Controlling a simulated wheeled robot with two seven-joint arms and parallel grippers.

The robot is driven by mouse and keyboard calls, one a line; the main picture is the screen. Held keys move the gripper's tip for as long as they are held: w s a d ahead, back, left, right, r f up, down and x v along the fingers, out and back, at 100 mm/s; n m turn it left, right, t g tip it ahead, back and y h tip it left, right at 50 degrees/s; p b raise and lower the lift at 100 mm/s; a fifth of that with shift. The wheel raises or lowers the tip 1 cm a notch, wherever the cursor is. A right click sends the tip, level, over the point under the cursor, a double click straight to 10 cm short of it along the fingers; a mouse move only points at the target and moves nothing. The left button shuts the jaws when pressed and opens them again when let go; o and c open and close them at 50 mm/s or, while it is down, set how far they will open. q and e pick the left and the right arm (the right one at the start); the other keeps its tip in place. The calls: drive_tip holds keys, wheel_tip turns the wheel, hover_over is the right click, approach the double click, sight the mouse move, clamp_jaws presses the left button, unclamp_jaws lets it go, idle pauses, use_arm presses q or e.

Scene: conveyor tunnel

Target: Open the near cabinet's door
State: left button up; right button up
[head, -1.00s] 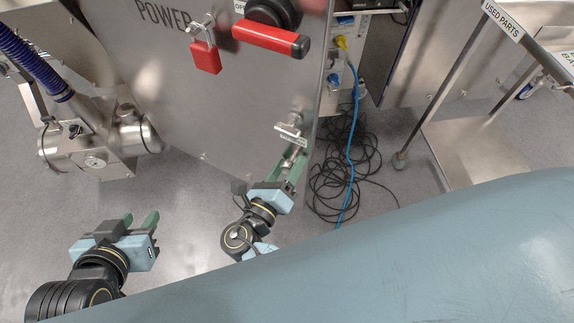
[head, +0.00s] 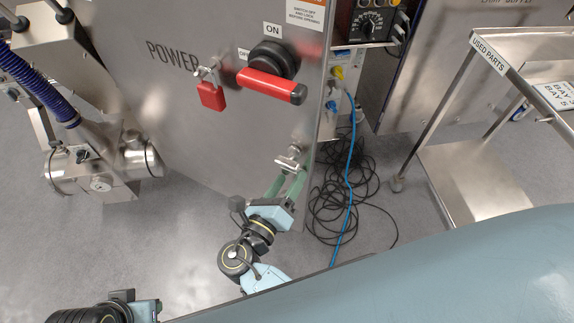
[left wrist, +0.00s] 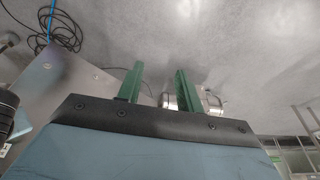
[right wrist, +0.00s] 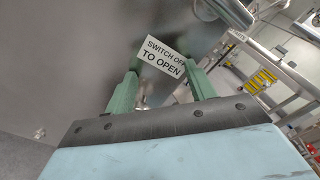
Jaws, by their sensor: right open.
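The near cabinet's steel door (head: 200,125) bears the word POWER. It carries a red switch handle (head: 270,86) on a black knob and, left of it, a red padlock (head: 211,96). A small metal T-shaped latch (head: 288,160) sits low near the door's right edge. My right gripper (head: 287,184) is open just below the latch, fingers pointing up at it; contact cannot be told. In the right wrist view, a "SWITCH OFF TO OPEN" plate (right wrist: 164,57) shows between the fingertips. My left gripper (left wrist: 160,70) is open and empty; its fingers are outside the head view.
Black cables (head: 340,195) and a blue cable (head: 349,150) lie on the floor right of the door. A steel USED PARTS cart (head: 475,180) stands further right. Steel pipework with a blue hose (head: 35,85) is at left.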

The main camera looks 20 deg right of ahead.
wheel_tip(320, 180, up, 4)
drive_tip(key=shift+f+p, duration=0.25)
drive_tip(key=shift+p, duration=0.6)
use_arm(q)
wheel_tip(320, 180, down, 7)
drive_tip(key=a, duration=0.2)
drive_tip(key=shift+w+r, duration=0.2)
drive_tip(key=shift+w, duration=0.1)
use_arm(e)
drive_tip(key=shift+r, duration=0.5)
